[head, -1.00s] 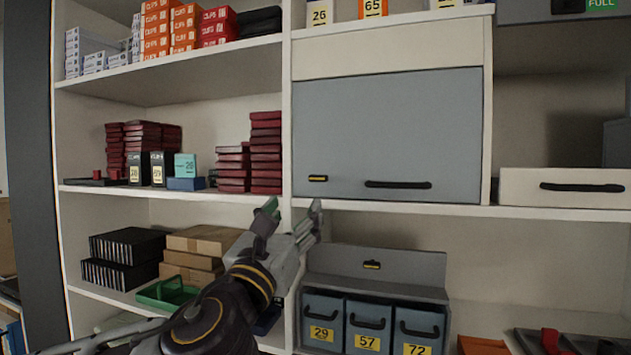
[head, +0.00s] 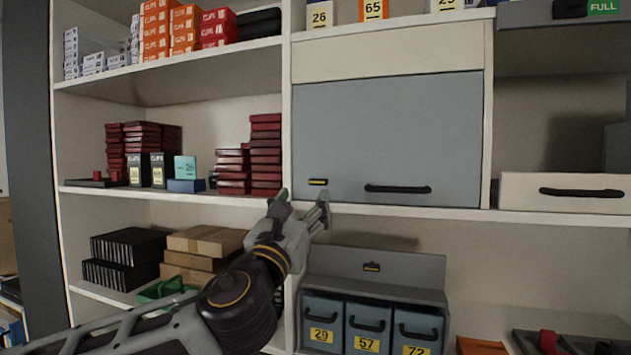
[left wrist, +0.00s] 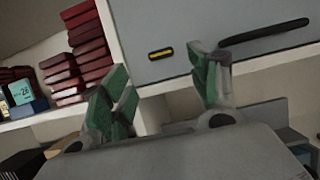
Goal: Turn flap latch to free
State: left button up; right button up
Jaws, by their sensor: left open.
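The grey flap (head: 388,135) is shut on the cabinet in the upper shelf. Its latch (head: 318,182), a small black piece with a yellow stripe lying level, sits at the flap's lower left. A black bar handle (head: 398,189) is to its right. My left gripper (head: 303,203) is open and empty, just below the latch and apart from it. In the left wrist view the latch (left wrist: 161,54) shows beyond and between the green-padded fingers (left wrist: 165,92), nearer the right one. My right gripper is not in view.
A lower grey unit (head: 375,268) with its own yellow-marked latch and several numbered drawers stands below. Dark red boxes (head: 265,155) are stacked left of the upright divider. The shelf edge (head: 420,210) runs just under the flap.

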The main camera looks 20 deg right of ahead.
aim_at(317, 182)
pick_arm(q)
jog(key=p+x, duration=0.1)
jog(key=x, duration=0.3)
jog(key=shift+r, duration=0.2)
jog(key=shift+p+x, duration=0.65)
jog(key=shift+x, duration=1)
jog(key=shift+w+d+r, duration=0.15)
jog(key=shift+w+d, duration=0.25)
jog(key=shift+w, duration=0.15)
jog(key=c, duration=1)
